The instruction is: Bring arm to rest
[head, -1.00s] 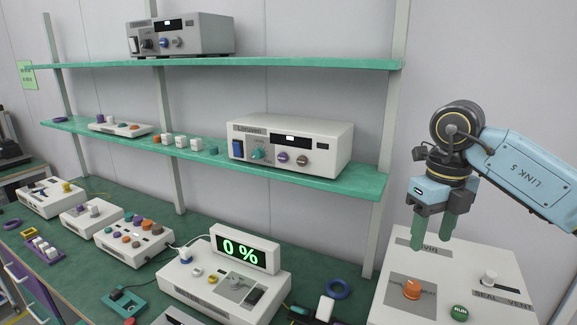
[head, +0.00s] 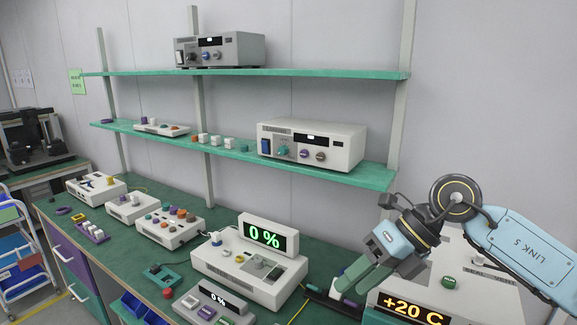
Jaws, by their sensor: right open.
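My right gripper (head: 360,278) comes in from the right on a blue arm link. Its green fingers point down and left. It is open and holds nothing visible. My left gripper is not in view.
A bench (head: 205,272) carries a white device showing "0 %" (head: 264,239) and several control boxes. Above are a lower shelf (head: 240,153) and an upper shelf (head: 300,72) with instruments. The wall at upper right is clear.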

